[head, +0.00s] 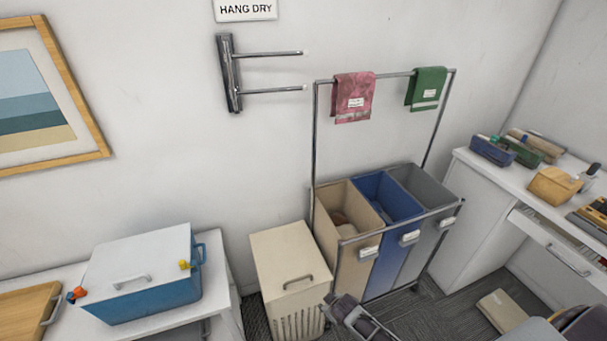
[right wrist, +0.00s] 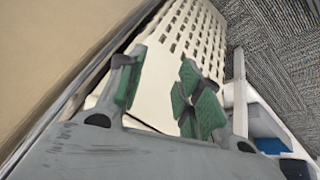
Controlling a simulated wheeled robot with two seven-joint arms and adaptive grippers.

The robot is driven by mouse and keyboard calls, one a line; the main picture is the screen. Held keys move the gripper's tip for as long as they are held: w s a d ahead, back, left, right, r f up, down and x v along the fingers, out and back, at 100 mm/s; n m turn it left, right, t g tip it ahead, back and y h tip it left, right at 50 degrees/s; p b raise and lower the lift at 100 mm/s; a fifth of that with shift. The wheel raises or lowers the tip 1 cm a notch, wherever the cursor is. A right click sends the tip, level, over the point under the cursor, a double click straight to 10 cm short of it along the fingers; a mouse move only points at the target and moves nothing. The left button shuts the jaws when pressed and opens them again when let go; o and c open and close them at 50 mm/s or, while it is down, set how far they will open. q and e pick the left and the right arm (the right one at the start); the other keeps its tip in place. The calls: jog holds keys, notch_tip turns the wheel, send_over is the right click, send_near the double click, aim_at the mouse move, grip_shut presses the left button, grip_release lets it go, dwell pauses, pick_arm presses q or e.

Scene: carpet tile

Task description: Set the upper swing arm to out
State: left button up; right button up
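A metal wall rack (head: 229,73) hangs on the white wall below a "HANG DRY" sign (head: 246,9). Its upper swing arm (head: 270,54) is a thin rod reaching to the right from the bracket. The lower swing arm (head: 273,91) reaches the same way, roughly parallel below it. My right gripper (head: 333,304) is low at the bottom of the head view, in front of the hampers and far below the rack. In the right wrist view its green-padded fingers (right wrist: 158,92) are apart with nothing held between them. My left gripper is out of view.
A cream hamper (head: 292,265) and a three-bin laundry sorter (head: 372,255) stand below the rack. The sorter's rail holds a pink towel (head: 354,97) and a green towel (head: 426,88). A blue cooler (head: 150,297) sits on the left table. The wall around the rack is clear.

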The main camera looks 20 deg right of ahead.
jog(key=w+r+n+t+p, duration=0.1)
jog(key=w+r+n+t, duration=0.15)
jog(key=w+r, duration=0.85)
jog(key=w+r+n+t+y, duration=0.1)
jog(key=w+r+n+t, duration=0.35)
jog(key=r, duration=1.05)
jog(key=w+r+t+p, duration=0.1)
jog(key=w+r, duration=1)
jog(key=r, duration=0.3)
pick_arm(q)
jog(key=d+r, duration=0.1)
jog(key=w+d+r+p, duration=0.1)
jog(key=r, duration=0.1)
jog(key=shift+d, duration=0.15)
pick_arm(e)
jog(key=d+r+n+t+y, duration=0.2)
jog(key=r+n, duration=0.3)
jog(key=r, duration=1.3)
jog(key=d+r+n+t+y, duration=0.2)
jog(key=r+n, duration=0.3)
jog(key=r, duration=1.4)
jog(key=shift+w+t+y, duration=0.15)
jog(key=shift+t+y, duration=0.35)
jog(key=shift+t, duration=0.2)
jog(key=shift+w, duration=0.15)
